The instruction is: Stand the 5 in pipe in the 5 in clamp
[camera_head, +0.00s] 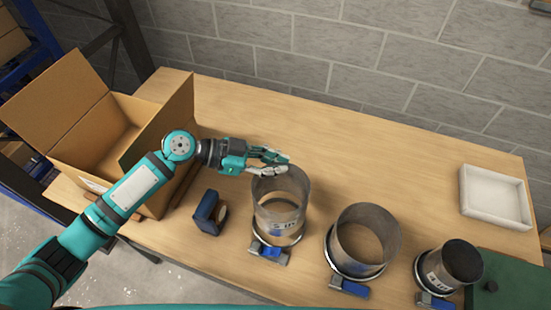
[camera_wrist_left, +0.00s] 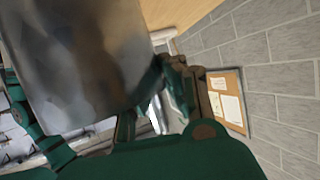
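Three grey metal pipes stand in ring clamps along the front of the table. The tall pipe (camera_head: 281,200) at left looks like the 5 in pipe, but I cannot read its label for certain. It stands upright with its foot at a clamp (camera_head: 270,253) with a blue latch. My left gripper (camera_head: 272,163) is at the far side of its rim, fingers apart; whether they touch is unclear. In the left wrist view the pipe (camera_wrist_left: 75,60) fills the upper left, close to the fingers. My right gripper is not in view.
A wide pipe (camera_head: 366,240) and a small dark pipe (camera_head: 455,265) stand in clamps to the right. A blue object (camera_head: 207,213) lies to the left. An open cardboard box (camera_head: 90,130) is at far left, a white tray (camera_head: 494,197) at far right. The table's back middle is clear.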

